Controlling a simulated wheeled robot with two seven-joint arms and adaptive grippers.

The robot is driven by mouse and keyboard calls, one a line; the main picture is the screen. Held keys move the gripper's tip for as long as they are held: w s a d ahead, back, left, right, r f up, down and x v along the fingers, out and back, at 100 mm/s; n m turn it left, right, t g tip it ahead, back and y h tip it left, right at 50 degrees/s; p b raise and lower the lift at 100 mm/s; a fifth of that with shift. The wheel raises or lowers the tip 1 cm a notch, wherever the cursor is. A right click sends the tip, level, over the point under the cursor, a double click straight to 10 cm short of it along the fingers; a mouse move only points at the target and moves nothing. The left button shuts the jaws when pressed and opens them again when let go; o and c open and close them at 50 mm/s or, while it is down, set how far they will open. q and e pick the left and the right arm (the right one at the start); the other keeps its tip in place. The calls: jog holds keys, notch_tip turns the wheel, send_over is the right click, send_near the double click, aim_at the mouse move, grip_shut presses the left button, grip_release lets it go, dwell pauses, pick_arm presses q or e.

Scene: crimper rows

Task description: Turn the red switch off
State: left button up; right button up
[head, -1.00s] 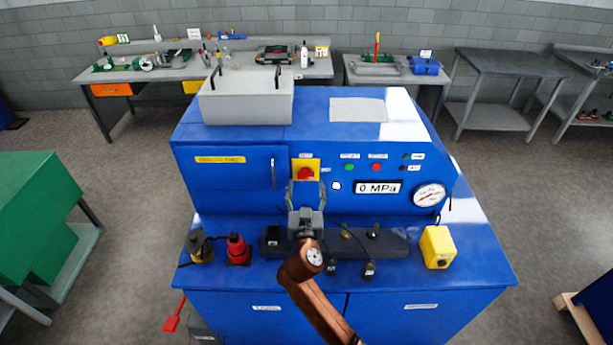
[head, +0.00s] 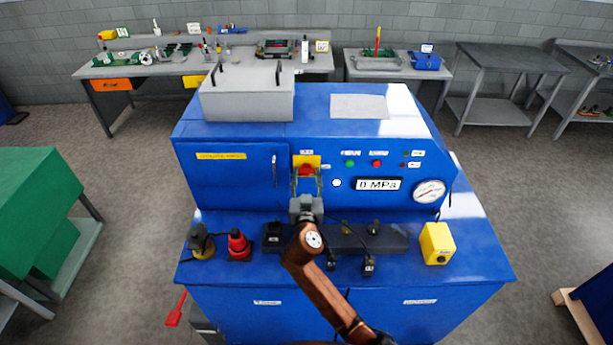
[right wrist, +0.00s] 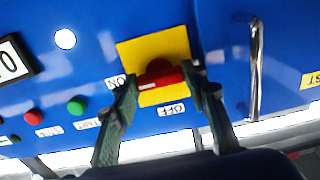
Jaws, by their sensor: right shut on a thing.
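The red switch (head: 306,169) sits on a yellow plate (head: 313,159) on the front of the blue machine. It also shows in the right wrist view (right wrist: 160,72), where its red bar lies roughly level across the yellow plate (right wrist: 128,54). There, an ON label is at the plate's left and an OFF label below it. My right gripper (head: 306,177) reaches up to the switch from the front. In the right wrist view its two fingers (right wrist: 160,81) are shut on the ends of the red bar. My left gripper is not in view.
To the right of the switch are a green button (head: 350,164), a red button (head: 377,164), a 0 MPa display (head: 379,184) and a gauge (head: 429,192). A door handle (head: 274,172) is close on the left. A red and black part (head: 238,246) and a yellow box (head: 437,245) stand on the ledge.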

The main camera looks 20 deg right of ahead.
jog(key=c, duration=0.4)
jog(key=shift+n, duration=0.4)
jog(key=n, duration=0.2)
jog(key=shift+n, duration=0.4)
jog(key=n+p, duration=0.1)
jog(key=n, duration=0.3)
jog(key=shift+n, duration=0.3)
jog(key=n+p, duration=0.2)
jog(key=n, duration=0.3)
jog(key=shift+r+p, duration=0.1)
jog(key=shift+p, duration=0.3)
jog(key=n+p, duration=0.2)
jog(key=n, duration=0.2)
jog(key=shift+n, duration=0.3)
